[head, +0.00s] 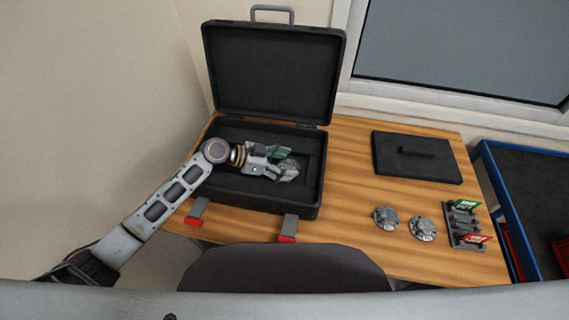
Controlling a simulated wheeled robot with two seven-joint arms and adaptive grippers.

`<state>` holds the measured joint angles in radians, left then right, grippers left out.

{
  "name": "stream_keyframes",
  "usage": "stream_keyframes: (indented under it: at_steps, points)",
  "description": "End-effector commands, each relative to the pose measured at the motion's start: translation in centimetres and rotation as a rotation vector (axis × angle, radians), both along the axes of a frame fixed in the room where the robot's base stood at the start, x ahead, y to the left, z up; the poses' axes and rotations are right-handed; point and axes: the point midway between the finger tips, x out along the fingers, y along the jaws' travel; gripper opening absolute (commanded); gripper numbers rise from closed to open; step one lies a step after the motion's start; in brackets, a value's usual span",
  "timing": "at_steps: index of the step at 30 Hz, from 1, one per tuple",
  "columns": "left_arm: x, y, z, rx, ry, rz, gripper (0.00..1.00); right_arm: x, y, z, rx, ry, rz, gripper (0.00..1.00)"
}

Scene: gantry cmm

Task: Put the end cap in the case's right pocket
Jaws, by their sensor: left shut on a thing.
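The black case (258,207) lies open on the wooden table, its lid (272,72) standing upright at the back. My left gripper (281,165) reaches in from the left over the case's interior. It is shut on a round grey metal end cap (290,167), held over the middle to right part of the case. The arm, gripper and cap hide part of the pockets; a recess edge shows at the right inside. I cannot tell how high the cap is above the foam. My right gripper is not in view.
Two similar grey discs (386,217) lie on the table right of the case. A small rack (464,229) with green and red tags stands beside them. A black panel with a handle (415,158) lies behind. A blue cart (497,180) is at far right.

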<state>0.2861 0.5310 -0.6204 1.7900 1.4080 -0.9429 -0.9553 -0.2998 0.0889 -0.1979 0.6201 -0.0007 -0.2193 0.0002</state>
Motion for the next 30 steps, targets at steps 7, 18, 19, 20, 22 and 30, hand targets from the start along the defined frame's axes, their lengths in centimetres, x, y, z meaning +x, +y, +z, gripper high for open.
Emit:
stream_keyframes:
  at_steps: [7, 18, 19, 20, 22, 30]
  points:
    - [0.01, 0.0, -0.32, -0.001, -0.001, 0.0, 0.4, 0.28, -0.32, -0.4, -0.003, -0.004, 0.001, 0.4]
    - [-0.13, 0.0, -0.6, 0.002, 0.003, -0.002, 0.79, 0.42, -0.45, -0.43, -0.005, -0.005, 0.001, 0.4]
    - [-0.14, 0.01, -0.61, 0.003, 0.004, -0.003, 0.79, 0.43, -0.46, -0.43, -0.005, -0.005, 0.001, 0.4]
    - [-0.16, 0.0, -0.62, 0.003, 0.004, -0.003, 0.79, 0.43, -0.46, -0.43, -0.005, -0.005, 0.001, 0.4]
    - [-0.2, 0.0, -0.66, 0.003, 0.005, -0.003, 0.79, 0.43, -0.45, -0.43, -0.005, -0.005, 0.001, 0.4]
    - [-0.28, -0.01, -0.58, 0.005, 0.007, -0.005, 0.79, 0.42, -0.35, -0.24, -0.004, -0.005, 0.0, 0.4]
